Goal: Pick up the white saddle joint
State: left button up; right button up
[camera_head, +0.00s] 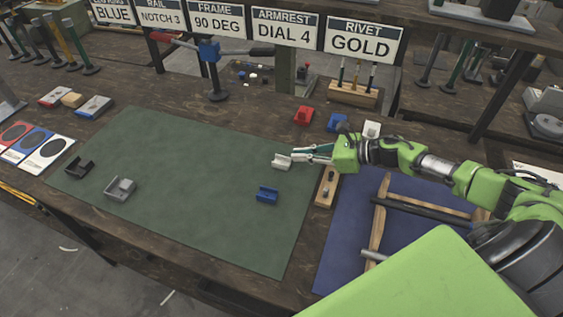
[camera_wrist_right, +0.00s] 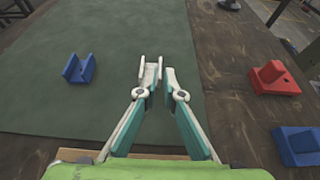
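The white saddle joint (camera_head: 282,161) is on the green mat near its right side, at the fingertips of my right gripper (camera_head: 298,153). In the right wrist view the white joint (camera_wrist_right: 150,72) shows its upright walls just beyond and beside the left-hand fingertip. The right gripper's fingers (camera_wrist_right: 160,84) are partly apart, with a narrow gap between the joint and the right-hand fingertip. The lower part of the joint is hidden by the finger. My left gripper is not in view.
A blue saddle joint (camera_head: 267,195) lies nearby on the green mat (camera_head: 190,190). Grey (camera_head: 120,189) and black (camera_head: 79,167) joints are at its left. Red (camera_head: 303,115), blue (camera_head: 337,122) and white (camera_head: 372,130) pieces stand behind. A wooden frame (camera_head: 378,225) lies on the blue mat.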

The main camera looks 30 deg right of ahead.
aim_at(281, 162)
jog(key=p+x, duration=0.1)
jog(key=x, duration=0.3)
jog(key=shift+w+f, duration=0.15)
jog(key=shift+w+a+f, duration=0.1)
jog(key=shift+a+f, duration=0.1)
jog(key=shift+f, duration=0.05)
grip_shut()
jog(key=shift+r, duration=0.15)
